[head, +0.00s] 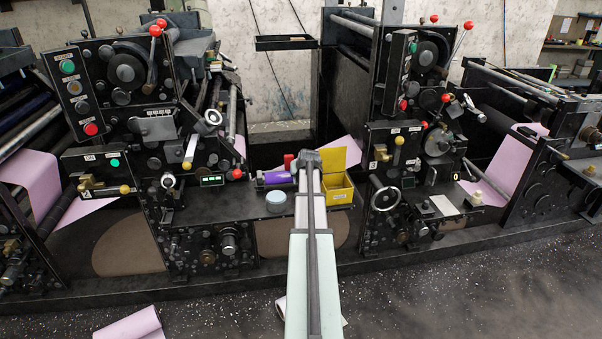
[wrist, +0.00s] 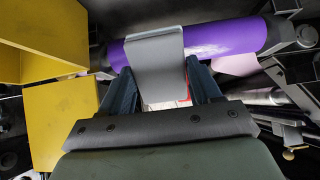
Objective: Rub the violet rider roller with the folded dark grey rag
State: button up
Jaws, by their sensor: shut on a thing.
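The violet rider roller (wrist: 226,38) lies across the upper part of the wrist view, slightly tilted, with a pale patch on its surface. It also shows small in the head view (head: 274,178), left of my arm's end. My gripper (wrist: 160,84) is shut on the folded dark grey rag (wrist: 154,62), which looks mid-grey here. The rag stands out beyond the fingertips and overlaps the roller, hiding part of it. Its top edge lies over the roller; firm contact cannot be told. In the head view my gripper (head: 308,158) is seen from behind and the rag cannot be made out.
An open yellow box (head: 338,190) stands just right of my gripper and fills the left of the wrist view (wrist: 62,118). A pale blue round tin (head: 276,200) and a red object (head: 289,161) are near the roller. Dark press frames (head: 385,110) rise on both sides.

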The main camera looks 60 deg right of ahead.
aim_at(276, 177)
jog(key=shift+x, duration=0.95)
dwell(0.5)
jog(key=shift+w+a+r, duration=0.1)
jog(key=shift+w+a, duration=1)
jog(key=shift+a, duration=0.15)
jog(key=shift+w+a, duration=1.15)
jog(key=shift+w, duration=0.2)
jog(key=shift+w+a, duration=1)
jog(key=shift+a, duration=0.1)
jog(key=shift+w, duration=0.15)
jog(key=shift+d, duration=0.1)
